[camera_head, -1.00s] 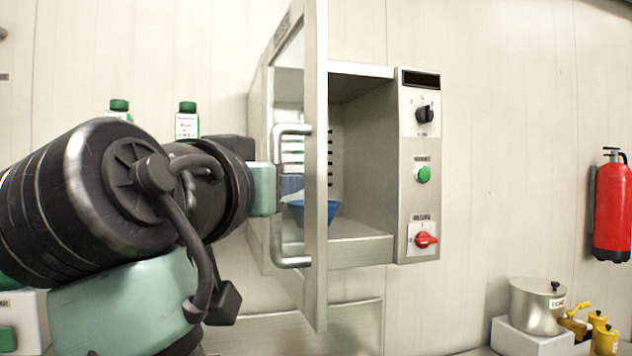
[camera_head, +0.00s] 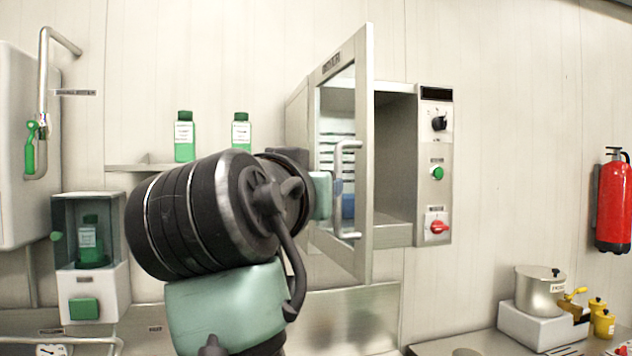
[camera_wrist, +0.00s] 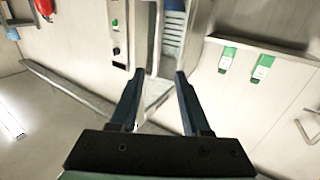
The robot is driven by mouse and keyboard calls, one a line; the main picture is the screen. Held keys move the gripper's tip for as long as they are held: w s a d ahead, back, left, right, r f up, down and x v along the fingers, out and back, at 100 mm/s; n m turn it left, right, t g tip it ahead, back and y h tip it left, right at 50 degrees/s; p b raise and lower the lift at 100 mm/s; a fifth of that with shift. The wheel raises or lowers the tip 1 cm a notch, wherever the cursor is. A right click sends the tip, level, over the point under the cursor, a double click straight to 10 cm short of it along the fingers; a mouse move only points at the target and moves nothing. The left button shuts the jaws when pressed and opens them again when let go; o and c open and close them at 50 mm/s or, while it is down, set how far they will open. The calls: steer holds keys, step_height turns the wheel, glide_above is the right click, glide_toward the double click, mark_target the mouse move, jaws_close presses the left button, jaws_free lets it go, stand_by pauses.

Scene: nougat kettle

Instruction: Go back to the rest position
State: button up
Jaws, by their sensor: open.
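My gripper (camera_wrist: 160,88) is open in the wrist view, with nothing between its two dark fingers. It points toward the open steel oven-like cabinet, which lies beyond the fingertips. In the head view my arm crosses the middle, and its end is partly hidden behind the arm and the open cabinet door (camera_head: 363,200). The cabinet (camera_head: 400,165) stands open with its door swung toward me.
Green bottles (camera_head: 185,137) stand on a wall shelf behind my arm. A dispenser (camera_head: 90,260) is at the left. A steel pot (camera_head: 540,290) and yellow containers stand at the lower right. A red fire extinguisher (camera_head: 613,205) hangs at the right.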

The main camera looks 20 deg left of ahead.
steer(key=shift+w+f, duration=0.1)
steer(key=shift+f, duration=0.05)
stand_by(0.3)
steer(key=s+d+r+m+t+h+b, duration=0.1)
steer(key=s+d+t+h, duration=0.1)
steer(key=s+d+t, duration=0.7)
steer(key=s+d, duration=0.7)
steer(key=d, duration=0.2)
steer(key=shift+d+m+t+h+b, duration=0.2)
steer(key=shift+m+t+h+b, duration=0.1)
steer(key=shift+m+h, duration=0.1)
stand_by(0.8)
